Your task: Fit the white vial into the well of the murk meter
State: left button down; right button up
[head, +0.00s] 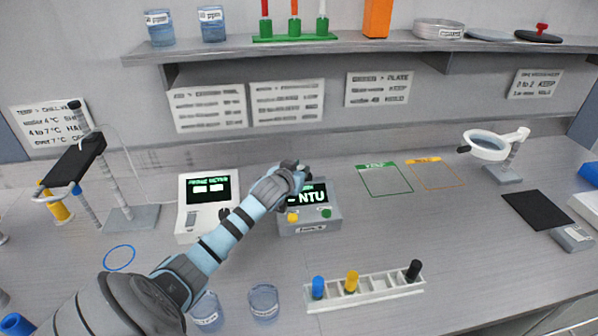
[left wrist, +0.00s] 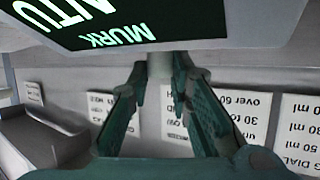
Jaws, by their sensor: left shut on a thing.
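The murk meter (head: 284,230) is a grey box with a dark screen showing "NTU", standing at the middle of the bench. My left gripper (head: 293,175) is over the back of the meter and hides part of its top and screen. In the left wrist view the left gripper (left wrist: 160,85) is shut on the white vial (left wrist: 160,66), a pale cylinder between the fingertips. The meter's screen (left wrist: 90,22) shows upside down at the top there, close to the vial. The well is hidden, so I cannot tell whether the vial is in it. My right gripper is not in view.
A white meter (head: 190,222) stands just left of the murk meter. A white rack (head: 380,285) with blue, yellow and black-capped vials lies in front, near two beakers (head: 264,300). A stand (head: 130,217) is at left. The bench right of the meter is mostly clear.

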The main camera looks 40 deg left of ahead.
pick_arm(q)
jog(key=c, duration=1.5)
grip_release()
jog(key=shift+o, duration=0.2)
jog(key=shift+r, duration=0.1)
jog(key=p+v, duration=0.2)
jog(key=v, duration=1)
jog(key=shift+a, duration=0.1)
